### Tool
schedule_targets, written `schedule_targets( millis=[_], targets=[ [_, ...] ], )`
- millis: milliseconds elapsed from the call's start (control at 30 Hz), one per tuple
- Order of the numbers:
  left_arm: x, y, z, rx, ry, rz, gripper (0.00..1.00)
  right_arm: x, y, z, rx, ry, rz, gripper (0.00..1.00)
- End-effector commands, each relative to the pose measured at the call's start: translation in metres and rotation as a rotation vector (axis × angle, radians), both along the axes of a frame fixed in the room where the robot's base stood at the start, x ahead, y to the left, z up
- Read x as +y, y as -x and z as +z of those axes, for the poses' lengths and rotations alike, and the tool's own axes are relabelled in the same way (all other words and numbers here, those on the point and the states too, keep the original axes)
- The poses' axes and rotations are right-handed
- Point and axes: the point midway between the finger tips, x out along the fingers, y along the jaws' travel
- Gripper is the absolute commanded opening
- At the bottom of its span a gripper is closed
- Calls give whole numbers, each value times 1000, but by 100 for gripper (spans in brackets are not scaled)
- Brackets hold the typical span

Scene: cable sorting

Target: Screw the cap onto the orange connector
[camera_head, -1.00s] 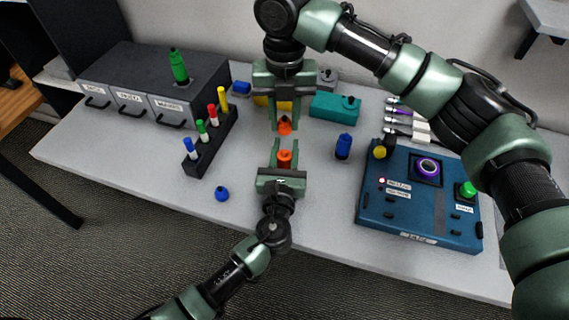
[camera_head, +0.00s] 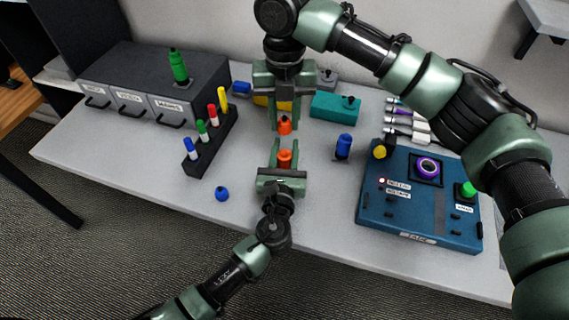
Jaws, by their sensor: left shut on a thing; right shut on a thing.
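My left gripper (camera_head: 285,158) comes up from the front edge of the table and is shut on an orange cylindrical piece (camera_head: 285,160), which looks like the orange connector. My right gripper (camera_head: 284,123) reaches down from the back and is shut on a second orange piece (camera_head: 285,127) with a dark top, which looks like the cap. The cap is just beyond the connector in the picture, with a small gap between them. The fingers cover the sides of both pieces, so exact alignment is hard to tell.
A blue cap (camera_head: 222,194) lies left of my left gripper, and a blue connector (camera_head: 343,146) stands to the right. A black rack (camera_head: 211,150) holds several coloured markers. A teal box (camera_head: 335,106), a blue control panel (camera_head: 418,205) and a grey drawer unit (camera_head: 150,85) stand around.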

Motion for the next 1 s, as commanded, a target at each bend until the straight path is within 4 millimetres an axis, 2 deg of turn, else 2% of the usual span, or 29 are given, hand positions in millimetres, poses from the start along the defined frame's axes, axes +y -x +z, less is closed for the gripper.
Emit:
schedule_targets(
  millis=[433,800,1000],
  targets=[
    [0,0,-1,1,0,0,0,0,0,-3,1,0,0,0],
    [0,0,0,1,0,0,0,0,0,-50,1,0,-1,0],
    [0,0,0,1,0,0,0,0,-1,-50,0,0,0,0]
  ],
)
